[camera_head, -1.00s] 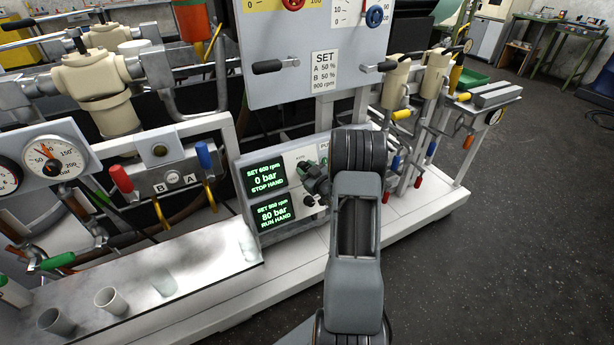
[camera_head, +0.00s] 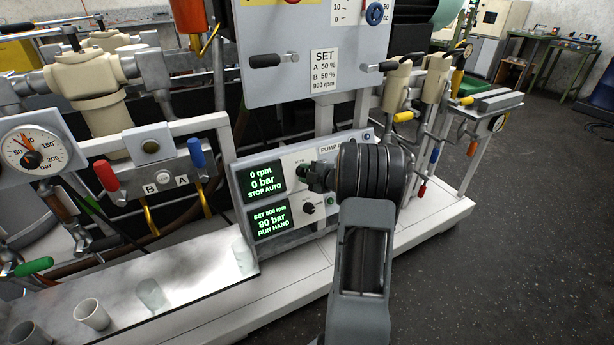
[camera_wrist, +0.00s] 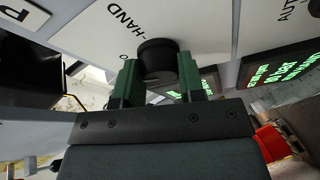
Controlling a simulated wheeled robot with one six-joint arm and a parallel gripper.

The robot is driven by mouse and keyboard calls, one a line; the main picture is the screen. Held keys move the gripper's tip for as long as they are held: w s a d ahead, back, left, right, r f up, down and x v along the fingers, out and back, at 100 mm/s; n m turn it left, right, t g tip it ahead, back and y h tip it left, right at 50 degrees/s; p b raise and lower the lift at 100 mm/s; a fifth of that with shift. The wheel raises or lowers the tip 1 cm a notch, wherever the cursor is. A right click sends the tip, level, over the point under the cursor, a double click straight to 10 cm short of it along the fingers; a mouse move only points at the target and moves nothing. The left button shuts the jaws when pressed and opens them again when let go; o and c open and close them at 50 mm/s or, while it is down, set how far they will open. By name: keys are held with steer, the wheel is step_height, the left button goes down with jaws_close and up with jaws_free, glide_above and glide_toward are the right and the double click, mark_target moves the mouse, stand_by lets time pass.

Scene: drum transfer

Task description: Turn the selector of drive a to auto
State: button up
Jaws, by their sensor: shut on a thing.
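The pump panel (camera_head: 292,160) has an upper display (camera_head: 264,180) reading "0 rpm, 0 bar, STOP AUTO". In the wrist view, a round black selector knob (camera_wrist: 158,55) sits on the white panel between "HAND", "O" and "AUTO" markings. My gripper (camera_head: 312,177) is at the upper row of the panel. Its green fingers (camera_wrist: 160,78) are shut on the knob, one on each side. In the head view my gripper hides most of this knob. The pointer of the knob cannot be made out.
Just below are a second black knob (camera_head: 309,208) and a lower display (camera_head: 272,220) reading "SET 800 rpm, 80 bar, RUN HAND". A grey board (camera_head: 280,85) with levers hangs above. Valves and pipes (camera_head: 425,95) stand to the right. The floor (camera_head: 500,220) at right is clear.

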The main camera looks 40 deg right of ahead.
steer(key=shift+n+g, duration=0.5)
steer(key=shift+n, duration=1.5)
steer(key=o, duration=0.9)
steer(key=p+v, duration=0.2)
steer(key=v, duration=1.1)
steer(key=shift+s+d+r, duration=0.1)
steer(key=shift+s+r, duration=0.15)
steer(key=shift+r, duration=0.05)
